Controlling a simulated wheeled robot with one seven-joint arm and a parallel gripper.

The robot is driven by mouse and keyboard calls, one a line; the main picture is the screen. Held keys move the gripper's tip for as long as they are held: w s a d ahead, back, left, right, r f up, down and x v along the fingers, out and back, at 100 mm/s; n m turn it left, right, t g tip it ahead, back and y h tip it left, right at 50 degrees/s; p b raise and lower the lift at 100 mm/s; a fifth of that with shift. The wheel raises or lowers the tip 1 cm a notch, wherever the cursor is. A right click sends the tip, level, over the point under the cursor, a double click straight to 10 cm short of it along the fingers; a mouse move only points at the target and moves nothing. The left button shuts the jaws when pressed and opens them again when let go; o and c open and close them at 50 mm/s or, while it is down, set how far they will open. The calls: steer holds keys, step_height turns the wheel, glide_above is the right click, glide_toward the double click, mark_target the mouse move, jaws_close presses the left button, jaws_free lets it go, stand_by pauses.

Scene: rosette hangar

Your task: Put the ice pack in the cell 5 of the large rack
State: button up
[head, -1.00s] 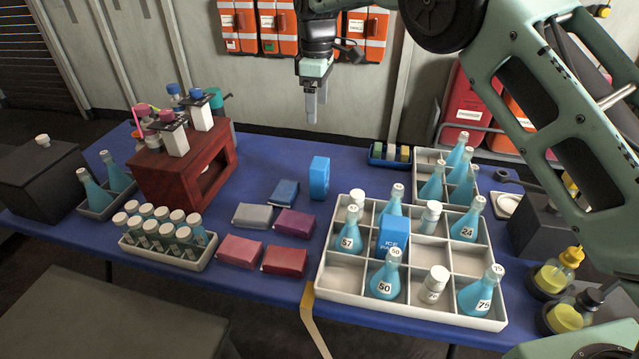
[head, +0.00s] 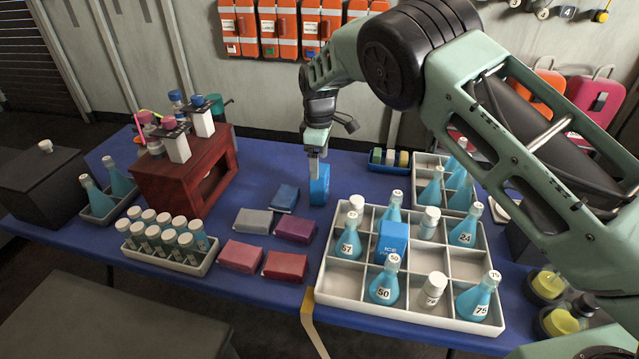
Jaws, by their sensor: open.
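A blue ice pack (head: 319,188) stands upright on the blue table, behind the large rack's back left corner. My gripper (head: 315,172) points down at its top, with its fingers open. The fingers overlap the pack's upper left part in the picture; I cannot tell whether they straddle or touch it. The large white rack (head: 395,313) stands at the front right. Another blue pack marked ICE (head: 392,242) stands in its middle row, beside flask 57 (head: 348,240). Empty cells show in the middle row's right half and at the front left. I see no cell numbers.
Several coloured packets (head: 295,228) lie left of the large rack. A smaller rack with flasks (head: 430,168) and a blue tray (head: 376,165) stand behind it. A red wooden stand (head: 165,185) and a vial rack (head: 190,265) are at left.

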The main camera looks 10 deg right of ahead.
mark_target(320, 169)
steer(key=shift+d+f, duration=0.15)
steer(key=shift+f, duration=1.6)
steer(key=shift+r, duration=0.1)
steer(key=c, duration=1.7)
